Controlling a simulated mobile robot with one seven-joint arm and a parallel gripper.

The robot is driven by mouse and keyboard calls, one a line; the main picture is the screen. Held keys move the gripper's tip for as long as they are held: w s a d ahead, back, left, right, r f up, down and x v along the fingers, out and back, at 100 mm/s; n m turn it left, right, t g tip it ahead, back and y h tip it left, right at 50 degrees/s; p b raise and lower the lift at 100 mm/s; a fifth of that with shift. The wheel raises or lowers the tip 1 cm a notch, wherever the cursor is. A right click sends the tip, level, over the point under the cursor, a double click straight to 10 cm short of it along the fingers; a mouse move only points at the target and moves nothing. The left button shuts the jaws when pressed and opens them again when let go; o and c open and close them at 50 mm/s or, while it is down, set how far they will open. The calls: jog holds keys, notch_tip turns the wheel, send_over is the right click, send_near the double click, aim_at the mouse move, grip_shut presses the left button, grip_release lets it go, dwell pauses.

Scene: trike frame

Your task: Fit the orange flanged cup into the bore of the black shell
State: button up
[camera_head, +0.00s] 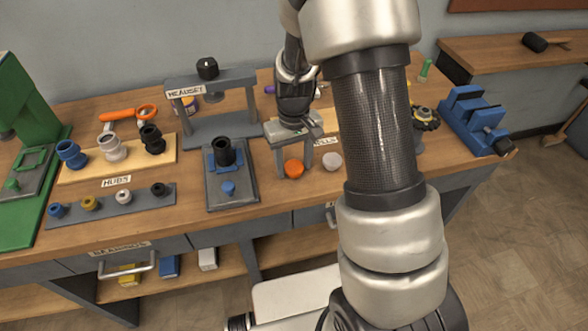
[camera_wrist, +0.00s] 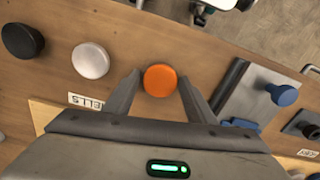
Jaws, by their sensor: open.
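The orange flanged cup (camera_head: 294,169) sits on the wooden bench, its round orange top showing in the wrist view (camera_wrist: 160,80). My gripper (camera_head: 295,162) points down over it, open, with one finger on each side of the cup in the wrist view (camera_wrist: 160,88). I see small gaps beside the cup; finger height against it is hard to tell. A black upright cylinder (camera_head: 224,152), apparently the black shell, stands in a blue clamp on a grey fixture plate (camera_head: 237,196), left of my gripper. My gripper body hides it in the wrist view.
A white cup (camera_head: 332,161) stands close right of the orange one; a black cup (camera_wrist: 22,41) lies beyond it. A blue knob (camera_head: 228,187) rises from the fixture's front. The headset press (camera_head: 213,95) stands behind; the hubs board (camera_head: 78,174) is left.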

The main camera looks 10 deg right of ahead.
jog(key=c, duration=0.9)
jog(key=shift+r, duration=0.1)
